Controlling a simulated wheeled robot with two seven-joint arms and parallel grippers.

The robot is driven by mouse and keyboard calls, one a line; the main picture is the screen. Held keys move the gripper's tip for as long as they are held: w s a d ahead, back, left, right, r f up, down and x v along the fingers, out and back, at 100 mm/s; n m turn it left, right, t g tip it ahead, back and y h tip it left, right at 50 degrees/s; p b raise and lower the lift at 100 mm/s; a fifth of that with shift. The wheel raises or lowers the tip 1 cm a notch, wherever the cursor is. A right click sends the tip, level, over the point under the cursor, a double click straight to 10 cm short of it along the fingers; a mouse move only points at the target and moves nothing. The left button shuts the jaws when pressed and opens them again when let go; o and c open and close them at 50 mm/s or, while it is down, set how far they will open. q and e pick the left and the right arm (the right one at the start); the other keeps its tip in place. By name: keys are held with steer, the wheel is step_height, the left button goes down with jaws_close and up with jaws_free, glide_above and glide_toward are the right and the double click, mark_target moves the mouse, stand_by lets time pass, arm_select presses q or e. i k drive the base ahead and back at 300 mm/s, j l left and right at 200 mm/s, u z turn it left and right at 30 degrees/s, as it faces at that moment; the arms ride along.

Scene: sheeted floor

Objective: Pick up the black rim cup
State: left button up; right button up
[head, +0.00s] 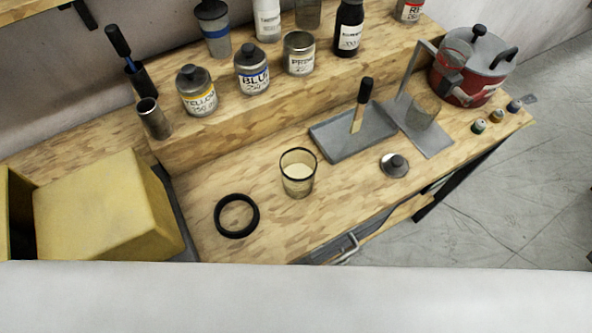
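A clear cup with a thin black rim (298,180) stands upright near the middle of the wooden workbench (262,185). It holds something pale, or its pale bottom shows through. A separate thick black ring (237,215) lies flat on the bench to the left of the cup and nearer to me, apart from it. Neither of my grippers shows in the head view, and nothing touches the cup.
A raised shelf behind holds labelled cans (252,70) and bottles. A grey tray (345,140) with a brush (359,115), a small lid (394,165) and a red pot (470,68) are right. A yellow block (108,210) is left. Bench around the cup is clear.

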mark_target(298, 165)
steer(key=k+l+u, duration=0.1)
steer(key=l, duration=0.35)
steer(key=k+l+u, duration=0.15)
steer(key=k+l, duration=0.15)
steer(key=k+l+u, duration=0.1)
steer(key=k+l, duration=0.15)
steer(key=l, duration=0.25)
steer(key=k+l+u, duration=0.1)
steer(key=k+l, duration=0.15)
steer(key=l, duration=0.1)
